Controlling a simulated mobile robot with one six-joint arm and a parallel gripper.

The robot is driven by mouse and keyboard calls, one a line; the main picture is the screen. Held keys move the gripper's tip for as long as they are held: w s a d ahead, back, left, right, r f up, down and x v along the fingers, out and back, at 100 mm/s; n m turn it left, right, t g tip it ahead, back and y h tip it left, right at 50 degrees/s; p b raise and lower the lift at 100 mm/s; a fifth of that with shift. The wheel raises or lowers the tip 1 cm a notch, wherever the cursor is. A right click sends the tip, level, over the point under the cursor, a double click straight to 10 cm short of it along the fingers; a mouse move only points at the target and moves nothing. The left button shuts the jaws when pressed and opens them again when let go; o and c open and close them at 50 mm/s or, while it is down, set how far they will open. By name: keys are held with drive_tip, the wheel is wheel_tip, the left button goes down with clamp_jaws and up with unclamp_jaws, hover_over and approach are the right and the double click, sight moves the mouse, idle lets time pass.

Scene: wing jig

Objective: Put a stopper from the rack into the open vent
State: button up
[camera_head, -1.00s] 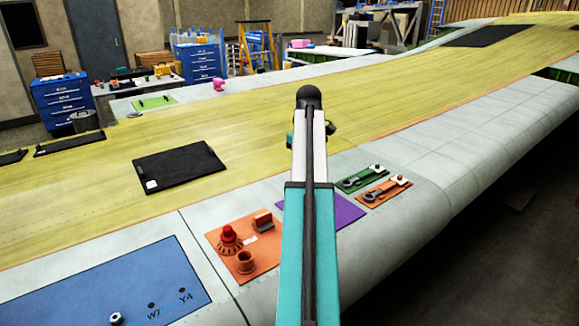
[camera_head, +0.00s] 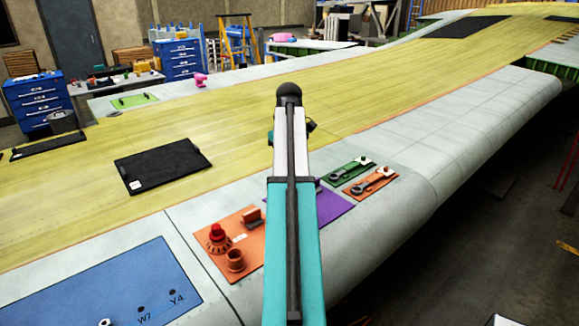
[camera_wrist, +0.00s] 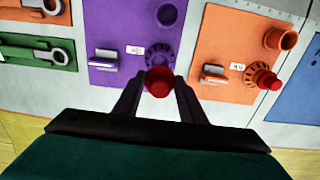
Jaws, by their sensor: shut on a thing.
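In the wrist view my gripper (camera_wrist: 160,84) is shut on a red stopper (camera_wrist: 158,77). The stopper is in front of the toothed ring (camera_wrist: 160,54) on the purple panel (camera_wrist: 110,22) and partly overlaps it. I cannot tell whether it touches the ring. A short purple tube (camera_wrist: 167,14) stands farther up that panel. On the orange panel (camera_wrist: 225,35) another red stopper (camera_wrist: 263,77) sits at a toothed ring, near an orange tube (camera_wrist: 281,38). In the head view my arm hides most of the purple panel (camera_head: 335,203) and the gripper. Which part is the open vent is unclear.
A metal block (camera_wrist: 104,57) and a similar one (camera_wrist: 213,72) stick up from the panels. Green (camera_head: 349,170) and orange wrench panels (camera_head: 370,183) lie beyond the purple one. A blue panel (camera_head: 90,285) is at lower left, and a black tray (camera_head: 163,165) lies on the yellow wing.

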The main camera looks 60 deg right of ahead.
drive_tip(key=shift+f+b, duration=0.3)
drive_tip(key=shift+f, duration=2.5)
drive_tip(key=shift+s+f, duration=0.15)
drive_tip(key=shift+f+b, duration=0.35)
drive_tip(key=shift+f, duration=1.45)
idle(0.4)
drive_tip(key=o, duration=1.1)
drive_tip(key=shift+r, duration=0.2)
drive_tip(key=shift+r+b, duration=0.6)
drive_tip(key=shift+r, duration=0.6)
drive_tip(key=shift+r+b, duration=1.1)
drive_tip(key=shift+r, duration=4.45)
